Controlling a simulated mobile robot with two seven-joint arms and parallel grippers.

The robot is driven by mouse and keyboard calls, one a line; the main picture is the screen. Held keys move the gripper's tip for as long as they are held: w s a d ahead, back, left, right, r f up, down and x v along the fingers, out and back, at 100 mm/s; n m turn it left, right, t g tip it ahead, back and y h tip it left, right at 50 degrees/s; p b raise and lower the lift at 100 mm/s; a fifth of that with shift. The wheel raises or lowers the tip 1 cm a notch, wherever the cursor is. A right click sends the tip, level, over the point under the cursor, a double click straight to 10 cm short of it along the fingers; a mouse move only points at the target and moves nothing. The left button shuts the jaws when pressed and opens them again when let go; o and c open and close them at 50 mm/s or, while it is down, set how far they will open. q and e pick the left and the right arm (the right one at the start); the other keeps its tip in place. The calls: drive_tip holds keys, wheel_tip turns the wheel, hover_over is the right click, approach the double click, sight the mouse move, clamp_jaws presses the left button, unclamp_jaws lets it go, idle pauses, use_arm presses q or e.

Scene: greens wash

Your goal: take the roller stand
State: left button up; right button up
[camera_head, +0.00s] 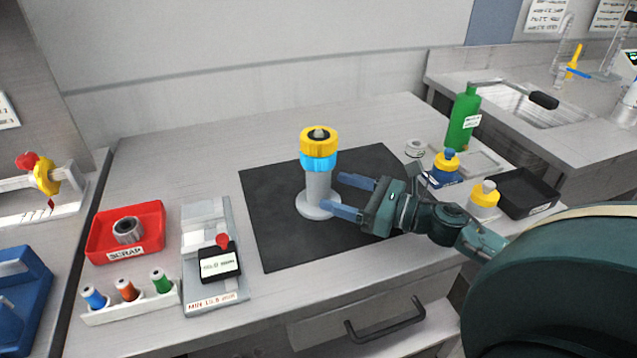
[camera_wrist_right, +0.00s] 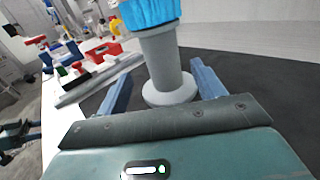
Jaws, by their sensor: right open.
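The roller stand (camera_head: 319,188) is a grey post on a round base, upright on the black mat (camera_head: 268,215). It carries a blue ring (camera_head: 318,162) and a yellow ring (camera_head: 319,141) at its top. My right gripper (camera_head: 347,196) is open, its two blue fingers pointing left at the post from the right side. In the right wrist view the post (camera_wrist_right: 167,62) stands between the two fingers (camera_wrist_right: 160,88), with the blue ring (camera_wrist_right: 150,12) above them. I cannot tell whether a finger touches the post.
At left are a red scrap tray (camera_head: 150,250) with a grey ring, a rack of coloured spools (camera_head: 128,303) and a grey gauge fixture (camera_head: 222,290). At right stand a green bottle (camera_head: 463,120), two small yellow-capped bottles and a black tray (camera_head: 540,200). The mat around the stand is clear.

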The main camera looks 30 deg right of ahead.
sight(320, 184)
drive_tip(key=x, duration=0.2)
drive_tip(key=p+x, duration=0.1)
drive_tip(key=x, duration=0.1)
drive_tip(key=shift+w+d+r, duration=0.1)
drive_tip(key=shift+w+r, duration=0.1)
drive_tip(key=shift+w, duration=0.2)
drive_tip(key=shift+w+a+f, duration=0.1)
drive_tip(key=shift+w+a, duration=0.1)
drive_tip(key=shift+w, duration=0.1)
drive_tip(key=shift+c, duration=0.5)
